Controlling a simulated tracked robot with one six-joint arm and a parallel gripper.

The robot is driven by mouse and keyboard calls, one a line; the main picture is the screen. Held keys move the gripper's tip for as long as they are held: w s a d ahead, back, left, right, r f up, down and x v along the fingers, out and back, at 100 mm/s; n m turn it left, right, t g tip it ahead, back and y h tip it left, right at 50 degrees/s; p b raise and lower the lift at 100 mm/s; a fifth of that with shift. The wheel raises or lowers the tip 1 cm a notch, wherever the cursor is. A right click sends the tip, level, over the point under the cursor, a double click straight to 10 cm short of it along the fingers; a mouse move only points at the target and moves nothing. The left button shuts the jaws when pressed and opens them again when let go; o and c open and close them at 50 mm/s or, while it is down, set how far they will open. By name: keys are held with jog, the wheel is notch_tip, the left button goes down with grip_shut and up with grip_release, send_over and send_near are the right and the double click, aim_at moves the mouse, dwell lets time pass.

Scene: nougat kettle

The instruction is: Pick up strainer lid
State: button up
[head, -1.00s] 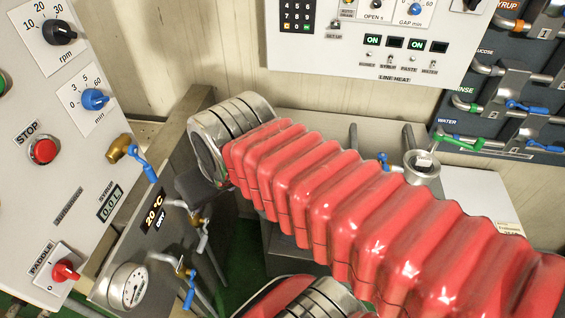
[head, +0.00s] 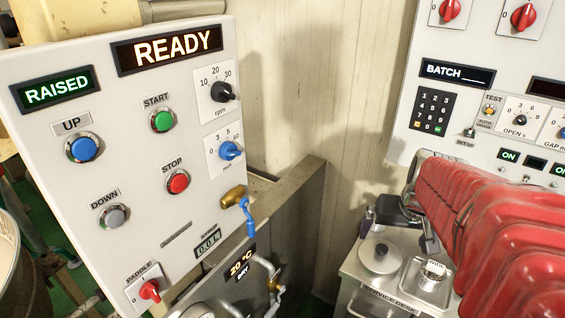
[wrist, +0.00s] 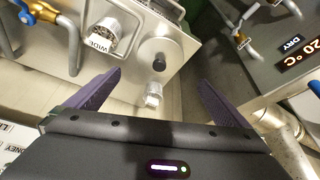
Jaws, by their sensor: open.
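A round grey metal lid with a dark knob (head: 380,258), which looks like the strainer lid, lies on the service desk (head: 372,296). In the wrist view its dark knob (wrist: 160,49) shows ahead, between the lines of my fingers. My gripper (head: 398,236) is open and empty, with its dark fingers spread above the back part of the desk, close to the lid. In the wrist view the gripper (wrist: 160,80) shows two purple-dark fingers wide apart. I cannot tell the exact height of the fingers over the lid.
A small metal cylinder labelled WIDE (head: 433,269) stands in a shallow tray right of the lid; it also shows in the wrist view (wrist: 103,37). A control panel (head: 120,140) with buttons stands left.

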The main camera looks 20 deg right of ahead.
aim_at(383, 251)
jog(key=shift+f, duration=0.1)
jog(key=shift+x, duration=4.2)
jog(key=shift+x, duration=2.6)
jog(key=shift+d, duration=0.1)
jog(key=shift+c, duration=0.6)
jog(key=c, duration=0.7)
notch_tip(383, 251, up, 10)
jog(key=shift+r, duration=0.1)
